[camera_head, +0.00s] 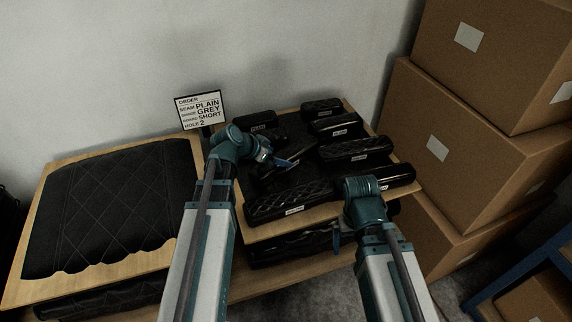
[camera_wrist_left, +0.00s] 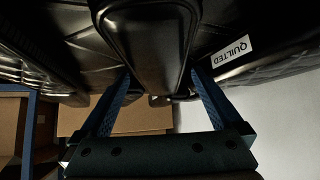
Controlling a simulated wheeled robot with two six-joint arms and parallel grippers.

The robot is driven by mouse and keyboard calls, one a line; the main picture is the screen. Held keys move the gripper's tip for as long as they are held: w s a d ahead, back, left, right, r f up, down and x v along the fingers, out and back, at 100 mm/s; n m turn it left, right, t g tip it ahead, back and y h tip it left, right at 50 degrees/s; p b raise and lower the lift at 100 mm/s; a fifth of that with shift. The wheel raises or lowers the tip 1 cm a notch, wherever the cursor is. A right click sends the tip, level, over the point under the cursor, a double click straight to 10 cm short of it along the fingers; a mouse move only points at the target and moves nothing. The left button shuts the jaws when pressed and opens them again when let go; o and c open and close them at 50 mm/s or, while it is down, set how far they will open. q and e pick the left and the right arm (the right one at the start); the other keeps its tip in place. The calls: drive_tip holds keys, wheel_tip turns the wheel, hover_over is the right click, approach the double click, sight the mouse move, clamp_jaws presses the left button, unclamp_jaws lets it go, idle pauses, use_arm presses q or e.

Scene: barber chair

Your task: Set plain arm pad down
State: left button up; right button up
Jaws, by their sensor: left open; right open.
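My left gripper (camera_head: 287,163) is open, low over the left part of the black pad board (camera_head: 292,130). In the left wrist view its two blue fingers (camera_wrist_left: 160,85) stand apart, on either side of a smooth black arm pad (camera_wrist_left: 148,45). I cannot tell whether they touch it. Its label is out of sight. A pad labelled QUILTED (camera_wrist_left: 252,50) lies to the right of it in that view. In the head view the pad by the gripper is partly hidden by my arm. My right gripper (camera_head: 338,240) is open and empty by the board's front edge.
An order sign (camera_head: 201,109) reads PLAIN, GREY, SHORT, HOLE 2. A quilted cushion (camera_head: 105,210) lies left. Cardboard boxes (camera_head: 470,150) stand right.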

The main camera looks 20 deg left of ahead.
sight(281, 156)
use_arm(q)
drive_tip(key=shift+b+x, duration=1.85)
drive_tip(key=shift+x, duration=0.85)
drive_tip(key=shift+d+r, duration=0.1)
drive_tip(key=shift+r, duration=0.05)
drive_tip(key=shift+c, duration=0.4)
clamp_jaws()
wheel_tip(281, 156, up, 10)
drive_tip(key=p, duration=1)
drive_tip(key=shift+r, duration=0.1)
